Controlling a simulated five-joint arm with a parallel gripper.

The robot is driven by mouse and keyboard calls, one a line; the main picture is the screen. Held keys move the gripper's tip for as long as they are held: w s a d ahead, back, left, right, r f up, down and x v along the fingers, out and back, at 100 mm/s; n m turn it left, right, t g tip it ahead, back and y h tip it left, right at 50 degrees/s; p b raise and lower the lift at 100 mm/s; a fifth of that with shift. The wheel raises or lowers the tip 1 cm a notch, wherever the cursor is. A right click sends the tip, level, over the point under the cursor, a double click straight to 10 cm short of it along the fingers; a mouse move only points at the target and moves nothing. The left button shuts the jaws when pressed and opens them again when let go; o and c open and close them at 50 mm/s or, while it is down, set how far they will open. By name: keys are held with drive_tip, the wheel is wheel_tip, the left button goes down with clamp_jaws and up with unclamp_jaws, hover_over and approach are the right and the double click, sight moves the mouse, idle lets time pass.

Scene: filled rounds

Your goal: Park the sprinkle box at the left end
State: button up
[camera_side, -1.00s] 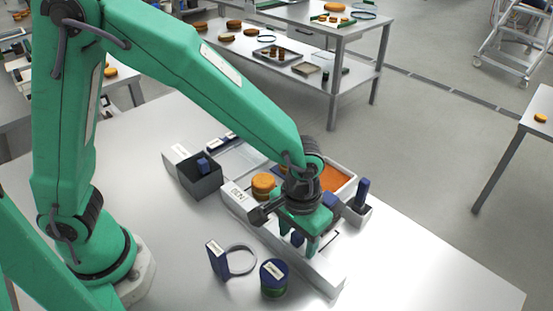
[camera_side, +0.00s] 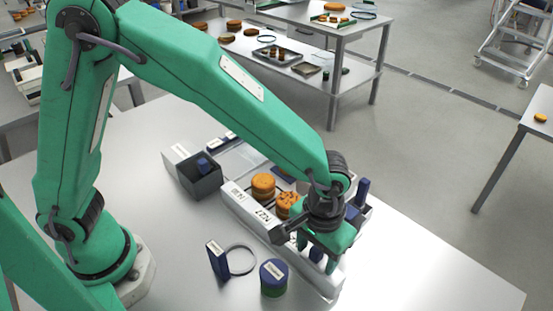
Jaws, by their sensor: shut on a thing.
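My gripper (camera_side: 317,258) is at the right end of a long white labelled rail-like body (camera_side: 245,208), with its fingers pointing down. It is shut on a small blue piece (camera_side: 316,253), mostly hidden between the fingers. I cannot tell whether this piece belongs to the sprinkle box, since no readable label names it. A dark grey open box (camera_side: 203,184) with a blue piece inside stands at the left end of the white body, apart from my gripper.
Two brown rounds (camera_side: 263,186) (camera_side: 289,202) sit behind the white body. A blue upright post (camera_side: 362,190) stands behind my gripper. In front are a blue labelled block (camera_side: 218,261) with a grey ring (camera_side: 241,261) and a blue-topped green tin (camera_side: 273,279). The table's right front is clear.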

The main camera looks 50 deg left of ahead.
drive_tip(key=shift+d, duration=0.95)
drive_tip(key=o, duration=0.9)
drive_tip(key=shift+r, duration=0.15)
drive_tip(key=shift+r, duration=3.35)
drive_tip(key=shift+a, duration=0.1)
